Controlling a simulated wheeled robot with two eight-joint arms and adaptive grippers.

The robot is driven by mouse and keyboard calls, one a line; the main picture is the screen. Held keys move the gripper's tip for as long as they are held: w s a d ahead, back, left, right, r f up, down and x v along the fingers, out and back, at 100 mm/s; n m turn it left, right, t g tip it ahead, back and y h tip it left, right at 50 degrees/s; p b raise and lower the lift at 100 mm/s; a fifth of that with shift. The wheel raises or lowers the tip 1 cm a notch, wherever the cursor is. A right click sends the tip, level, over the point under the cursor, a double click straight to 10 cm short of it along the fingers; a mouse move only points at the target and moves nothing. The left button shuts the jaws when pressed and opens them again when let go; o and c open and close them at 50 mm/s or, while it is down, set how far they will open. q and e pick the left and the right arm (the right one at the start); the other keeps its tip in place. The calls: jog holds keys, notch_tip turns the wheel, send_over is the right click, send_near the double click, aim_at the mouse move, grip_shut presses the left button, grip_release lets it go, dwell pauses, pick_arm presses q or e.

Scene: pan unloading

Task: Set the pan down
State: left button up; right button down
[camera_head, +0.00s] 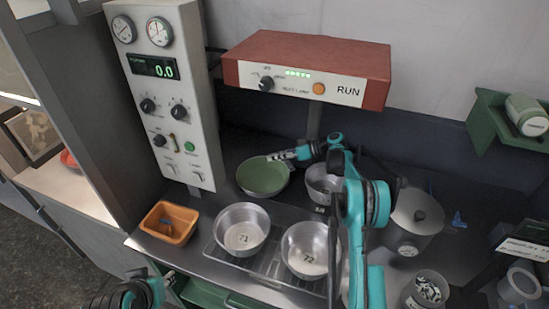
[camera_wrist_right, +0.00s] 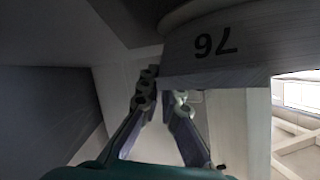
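A round metal pan with a green inside (camera_head: 262,178) is at the back of the bench, right of the tall control panel. My right gripper (camera_head: 284,156) reaches it from the right and is shut on its upper rim. In the right wrist view the pan's dark-marked wall (camera_wrist_right: 225,50) lies between the fingertips (camera_wrist_right: 165,90). Whether the pan's base touches a surface is hidden. My left gripper (camera_head: 167,277) is low at the front left, away from the pan; its finger opening is unclear.
Pans T1 (camera_head: 241,233) and T2 (camera_head: 306,250) stand on a front rack. Another metal pan (camera_head: 319,184) is partly behind my right arm. The red RUN unit (camera_head: 305,68) overhangs the back.

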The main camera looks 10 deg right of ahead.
jog(key=c, duration=1.7)
grip_release()
jog(key=p+v, duration=0.2)
jog(key=v, duration=1)
jog(key=shift+w, duration=0.1)
